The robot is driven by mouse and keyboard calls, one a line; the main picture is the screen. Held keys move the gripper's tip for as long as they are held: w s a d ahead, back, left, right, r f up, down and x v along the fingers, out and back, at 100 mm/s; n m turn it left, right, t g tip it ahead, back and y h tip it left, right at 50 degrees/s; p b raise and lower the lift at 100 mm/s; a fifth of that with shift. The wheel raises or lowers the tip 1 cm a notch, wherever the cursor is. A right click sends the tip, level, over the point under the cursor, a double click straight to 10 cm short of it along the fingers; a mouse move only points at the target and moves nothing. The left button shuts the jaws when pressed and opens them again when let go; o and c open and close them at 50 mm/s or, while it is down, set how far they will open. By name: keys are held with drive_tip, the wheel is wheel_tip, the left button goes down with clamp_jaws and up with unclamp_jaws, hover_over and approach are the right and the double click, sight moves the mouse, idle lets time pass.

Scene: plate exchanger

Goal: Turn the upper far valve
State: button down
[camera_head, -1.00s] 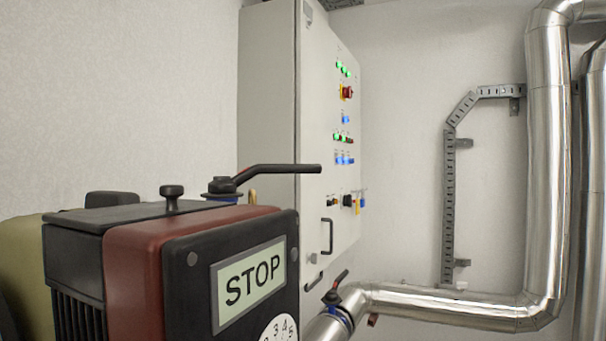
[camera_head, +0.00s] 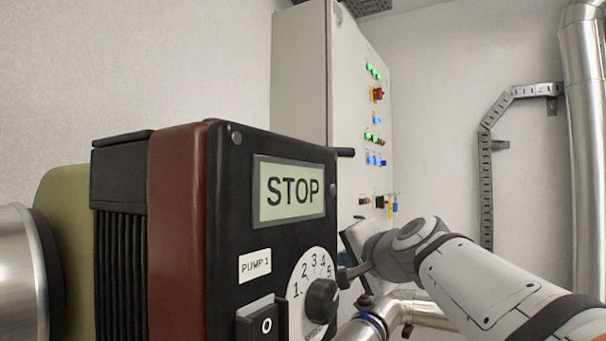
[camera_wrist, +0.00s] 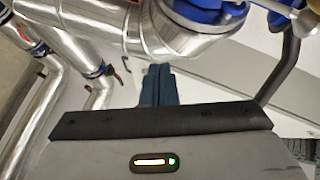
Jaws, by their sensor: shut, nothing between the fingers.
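In the head view, the dark tip of a lever (camera_head: 345,152) sticks out past the upper right of the pump box; the rest of that upper valve is hidden behind the box. In the wrist view, a large blue valve (camera_wrist: 205,12) is at the top, close to me, with a dark lever (camera_wrist: 287,65) curving down on its right. I cannot tell for certain that it is the same valve. My gripper (camera_wrist: 155,84) is shut and empty, below and left of the blue valve and apart from the lever.
The pump box (camera_head: 226,210), with a STOP display and dial, stands close in front. A lower valve (camera_head: 367,312) sits on the silver pipe beneath my arm. The control cabinet (camera_head: 305,80) is behind. Silver pipes (camera_wrist: 85,30) fill the wrist view's upper left.

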drive_tip(key=d+r+m+t, duration=0.2)
drive_tip(key=r+m+t, duration=0.1)
drive_tip(key=r, duration=0.6)
drive_tip(key=d+r+m+t, duration=0.2)
drive_tip(key=r, duration=0.6)
drive_tip(key=p+x, duration=0.5)
drive_tip(key=x, duration=0.9)
drive_tip(key=shift+w+r+h+p, duration=0.3)
drive_tip(key=shift+w+r+p, duration=0.05)
drive_tip(key=shift+r+p, duration=0.1)
drive_tip(key=shift+w, duration=0.1)
